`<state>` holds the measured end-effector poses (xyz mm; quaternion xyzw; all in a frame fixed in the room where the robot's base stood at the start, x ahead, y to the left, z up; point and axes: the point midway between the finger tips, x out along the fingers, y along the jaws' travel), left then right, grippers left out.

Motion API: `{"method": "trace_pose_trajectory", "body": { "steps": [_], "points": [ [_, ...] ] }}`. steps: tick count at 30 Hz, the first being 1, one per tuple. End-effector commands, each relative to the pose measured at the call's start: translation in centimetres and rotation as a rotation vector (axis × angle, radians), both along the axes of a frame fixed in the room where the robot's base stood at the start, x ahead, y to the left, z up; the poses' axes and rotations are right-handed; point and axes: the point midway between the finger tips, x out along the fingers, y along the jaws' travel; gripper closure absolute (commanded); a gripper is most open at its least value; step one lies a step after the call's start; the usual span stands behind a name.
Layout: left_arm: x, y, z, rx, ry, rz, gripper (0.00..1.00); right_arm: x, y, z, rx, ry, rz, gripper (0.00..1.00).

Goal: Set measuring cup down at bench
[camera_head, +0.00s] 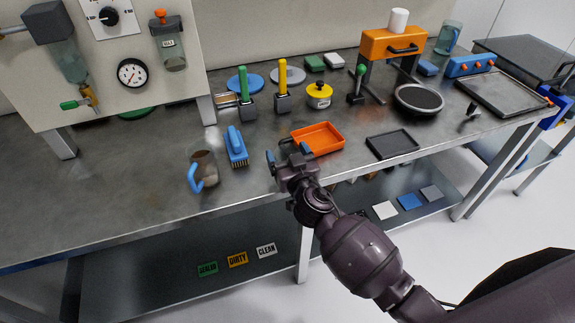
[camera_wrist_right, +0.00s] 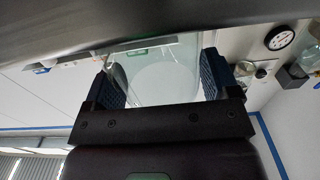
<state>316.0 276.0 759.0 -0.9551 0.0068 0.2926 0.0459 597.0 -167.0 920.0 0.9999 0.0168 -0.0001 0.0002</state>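The measuring cup (camera_head: 206,166), a see-through vessel with a brownish inside and a blue handle, stands upright on the steel bench (camera_head: 130,185) near its front edge. My right gripper (camera_head: 288,155) is over the bench's front edge, to the right of the cup, with a clear gap between them in the head view. Its blue finger pads are spread apart and nothing shows held between them there. In the right wrist view a pale see-through vessel (camera_wrist_right: 160,80) shows between the pads, apparently the cup farther off. My left gripper is not in view.
An orange tray (camera_head: 318,138) and a dark tray (camera_head: 392,144) lie to the right. Green and yellow handled tools and a yellow pot (camera_head: 319,95) stand behind. The bench left of the cup is largely bare.

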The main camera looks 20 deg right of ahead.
Motion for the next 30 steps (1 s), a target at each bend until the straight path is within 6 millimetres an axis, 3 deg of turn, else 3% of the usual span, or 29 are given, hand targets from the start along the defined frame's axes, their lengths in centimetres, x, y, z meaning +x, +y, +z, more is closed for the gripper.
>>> {"method": "trace_pose_trajectory", "body": {
  "steps": [1,8,17,23,30],
  "points": [
    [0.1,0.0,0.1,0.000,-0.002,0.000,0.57,0.0,0.0,0.0,0.000,0.000,0.000,0.26],
    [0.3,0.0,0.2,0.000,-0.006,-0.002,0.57,0.0,0.0,0.0,0.000,0.000,0.000,0.60],
    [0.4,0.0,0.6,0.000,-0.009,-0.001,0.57,0.0,0.0,0.7,0.000,-0.003,0.000,0.60],
    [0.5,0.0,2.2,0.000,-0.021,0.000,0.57,0.0,0.0,4.1,0.002,-0.007,0.001,0.60],
    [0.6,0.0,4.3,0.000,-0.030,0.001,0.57,0.0,0.0,10.2,0.001,-0.008,0.002,0.60]
  ]
}}
